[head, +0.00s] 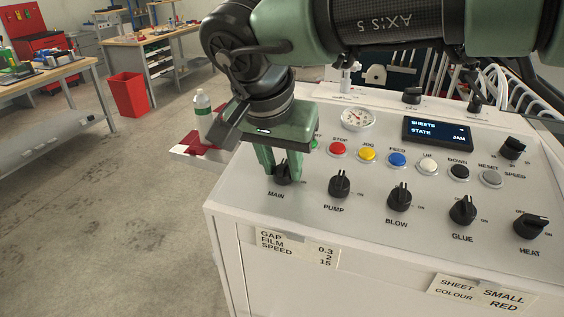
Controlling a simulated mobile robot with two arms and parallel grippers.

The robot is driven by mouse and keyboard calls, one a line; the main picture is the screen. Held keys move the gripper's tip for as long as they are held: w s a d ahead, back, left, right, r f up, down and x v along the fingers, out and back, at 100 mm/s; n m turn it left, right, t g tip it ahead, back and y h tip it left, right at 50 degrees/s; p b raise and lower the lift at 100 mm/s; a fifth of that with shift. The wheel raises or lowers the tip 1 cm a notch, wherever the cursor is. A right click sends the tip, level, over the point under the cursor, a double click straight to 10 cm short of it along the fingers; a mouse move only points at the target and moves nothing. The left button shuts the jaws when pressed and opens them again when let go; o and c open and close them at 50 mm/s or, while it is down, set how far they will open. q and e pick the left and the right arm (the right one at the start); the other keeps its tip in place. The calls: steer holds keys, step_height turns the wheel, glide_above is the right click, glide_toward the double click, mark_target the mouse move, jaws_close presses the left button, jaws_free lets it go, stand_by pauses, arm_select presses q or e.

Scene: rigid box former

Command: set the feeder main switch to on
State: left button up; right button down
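The feeder main switch (283,176) is a black rotary knob above the label MAIN, at the left end of the lower knob row on the sloped panel (318,205). My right gripper (282,168), with green fingers, points down at this knob. One finger is at its left and the other at its right. The frame does not show clearly whether they press on it. The gripper hides the knob's upper side and its position marks, so its setting cannot be read. My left gripper is not in view.
Knobs PUMP (340,184), BLOW (400,197), GLUE (463,210) and HEAT (530,227) stand to the right. Push buttons, including red STOP (337,149), sit above. The display (437,133) reads SHEETS, STATE JAM. A bottle (203,114) stands left of the gripper.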

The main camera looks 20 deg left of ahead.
steer(key=m, duration=0.4)
steer(key=shift+h+b, duration=0.3)
steer(key=shift+b, duration=0.05)
steer(key=m, duration=0.4)
steer(key=shift+a+m+h, duration=0.1)
steer(key=shift+m+h, duration=0.2)
steer(key=shift+h, duration=0.1)
steer(key=m+g, duration=0.1)
steer(key=m, duration=0.3)
steer(key=shift+m, duration=0.3)
steer(key=m+g, duration=0.1)
steer(key=m, duration=0.3)
steer(key=shift+w+m, duration=0.1)
steer(key=shift+m, duration=0.3)
steer(key=shift+h, duration=0.3)
steer(key=c, duration=1.1)
jaws_free()
